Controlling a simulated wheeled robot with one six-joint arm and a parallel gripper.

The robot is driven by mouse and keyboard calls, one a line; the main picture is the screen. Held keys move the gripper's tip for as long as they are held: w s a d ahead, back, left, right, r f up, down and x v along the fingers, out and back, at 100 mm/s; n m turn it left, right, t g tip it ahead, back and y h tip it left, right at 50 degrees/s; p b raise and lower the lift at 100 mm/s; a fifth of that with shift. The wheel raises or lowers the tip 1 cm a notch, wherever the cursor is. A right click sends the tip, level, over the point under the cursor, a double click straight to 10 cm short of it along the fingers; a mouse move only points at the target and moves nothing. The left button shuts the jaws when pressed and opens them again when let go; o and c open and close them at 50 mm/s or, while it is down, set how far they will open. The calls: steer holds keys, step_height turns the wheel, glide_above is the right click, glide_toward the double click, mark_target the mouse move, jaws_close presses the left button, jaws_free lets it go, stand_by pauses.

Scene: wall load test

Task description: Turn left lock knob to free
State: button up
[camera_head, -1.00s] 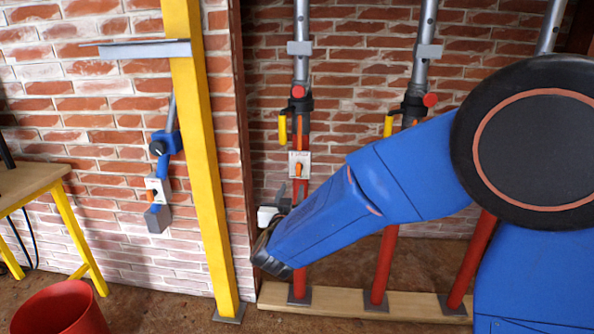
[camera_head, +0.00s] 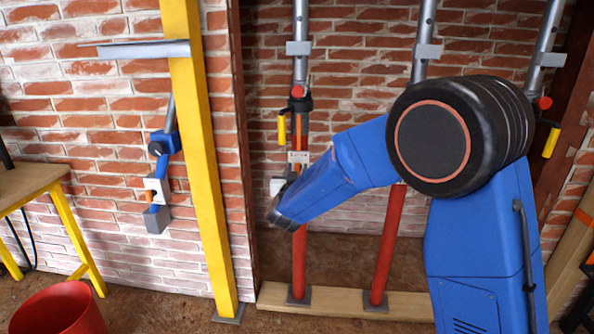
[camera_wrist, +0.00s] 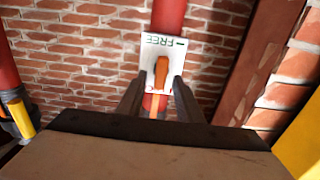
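The left lock is a white plate (camera_head: 298,157) on the leftmost red prop (camera_head: 299,262) in the bay. In the wrist view the plate (camera_wrist: 177,49) appears upside down, with the word FREE and an arrow by its edge. Its orange knob (camera_wrist: 161,72) lies roughly along the prop. My gripper (camera_wrist: 157,80) is open, with one dark finger on each side of the knob's near end; I cannot tell whether they touch it. In the head view my gripper (camera_head: 284,181) is in front of the plate's lower part, and the knob is hidden.
More props stand to the right, one with a red lower tube (camera_head: 386,250). Yellow handles (camera_head: 282,130) hang from the prop collars. A yellow post (camera_head: 203,200) and a blue wall device (camera_head: 163,143) are at left. A red bucket (camera_head: 60,310) stands on the floor.

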steer(key=shift+w, duration=0.2)
jaws_close()
